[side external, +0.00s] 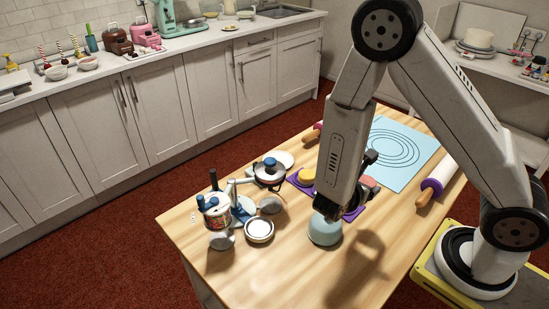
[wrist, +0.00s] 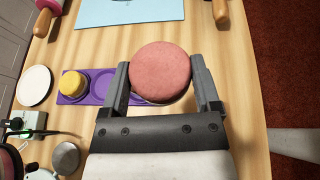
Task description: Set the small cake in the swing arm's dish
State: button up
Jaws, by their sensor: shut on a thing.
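A round pink cake (wrist: 160,70) is between the two fingers of my gripper (wrist: 160,85) in the wrist view, and my gripper is shut on it. It overlaps the right end of a purple tray (wrist: 76,99). In the side view the pink cake (side external: 370,182) shows only in part beside my forearm, which hides most of my gripper. The swing-arm fixture (side external: 240,183), with blue knobs and a pale arm, stands at the table's left end. A round white-topped dish (side external: 259,229) is by it; I cannot tell which round part is the swing arm's dish.
A yellow cake (wrist: 73,83) sits in the tray's left recess; the middle recess is empty. A white plate (wrist: 34,85) lies left of it. A blue mat (side external: 400,150) and a rolling pin (side external: 437,180) lie to the right. The table's front is clear.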

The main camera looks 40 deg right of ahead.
jog(key=shift+r, duration=0.15)
jog(key=shift+r, duration=2.4)
jog(key=w+a+n+t+y, duration=0.3)
jog(key=w+a+n+t, duration=0.45)
jog(key=w, duration=0.25)
jog(key=n+t+y, duration=0.5)
jog(key=n+y, duration=0.2)
send_over(261, 231)
notch_tip(261, 231, down, 7)
jog(key=shift+f, duration=0.7)
jog(key=shift+g, duration=0.25)
jog(key=shift+f, duration=2.25)
